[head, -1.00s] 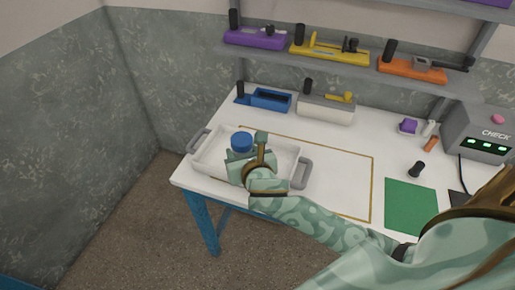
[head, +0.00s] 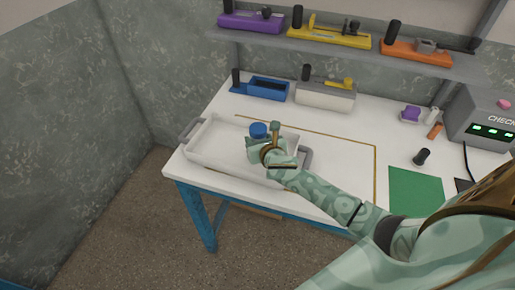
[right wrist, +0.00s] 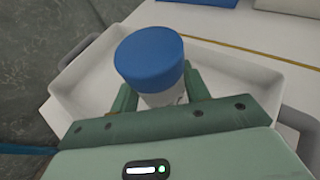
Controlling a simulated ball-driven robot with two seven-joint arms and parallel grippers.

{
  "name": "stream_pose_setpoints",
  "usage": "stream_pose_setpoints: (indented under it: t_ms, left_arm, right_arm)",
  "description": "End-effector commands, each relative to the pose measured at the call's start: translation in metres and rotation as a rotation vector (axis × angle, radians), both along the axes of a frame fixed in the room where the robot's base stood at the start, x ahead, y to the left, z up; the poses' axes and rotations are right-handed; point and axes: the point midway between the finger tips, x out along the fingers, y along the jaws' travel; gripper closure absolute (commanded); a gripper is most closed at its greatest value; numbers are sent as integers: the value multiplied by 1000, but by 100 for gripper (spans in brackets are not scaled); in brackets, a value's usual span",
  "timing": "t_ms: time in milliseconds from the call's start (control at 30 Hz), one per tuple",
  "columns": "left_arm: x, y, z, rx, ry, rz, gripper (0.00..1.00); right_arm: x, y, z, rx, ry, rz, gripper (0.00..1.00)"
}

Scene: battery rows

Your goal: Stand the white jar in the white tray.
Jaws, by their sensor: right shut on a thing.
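The white jar with a blue lid (head: 258,130) is upright in my right gripper (head: 262,145), at the right part of the white tray (head: 205,150). In the right wrist view the blue lid (right wrist: 150,58) hides most of the jar, and the gripper's green fingers (right wrist: 160,90) close on the white body from both sides. The white tray (right wrist: 75,95) spreads around and beyond the jar. The jar's base is hidden, so I cannot tell whether it touches the tray floor. My left gripper is not in view.
The tray has grey handles (head: 190,130) and stands at the table's left end. Behind it are a blue holder (head: 268,90) and a white holder (head: 325,96). A green mat (head: 416,190), a black knob (head: 422,157) and a grey check box (head: 482,125) are at right.

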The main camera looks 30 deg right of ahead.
Motion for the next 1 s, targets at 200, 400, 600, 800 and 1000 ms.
stream_pose_setpoints:
  t_ms: [200,400,600,800,1000]
  left_arm:
    - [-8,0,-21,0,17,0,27]
    - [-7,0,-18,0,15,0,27]
    - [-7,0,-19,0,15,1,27]
    - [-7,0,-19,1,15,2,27]
    - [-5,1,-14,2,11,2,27]
  right_arm:
    - [-1,0,-34,0,3,-1,78]
    - [-1,1,-30,-1,1,0,78]
    - [-1,1,-33,0,2,0,34]
    - [-1,1,-33,-1,1,0,32]
    - [-6,2,-26,-1,1,0,32]
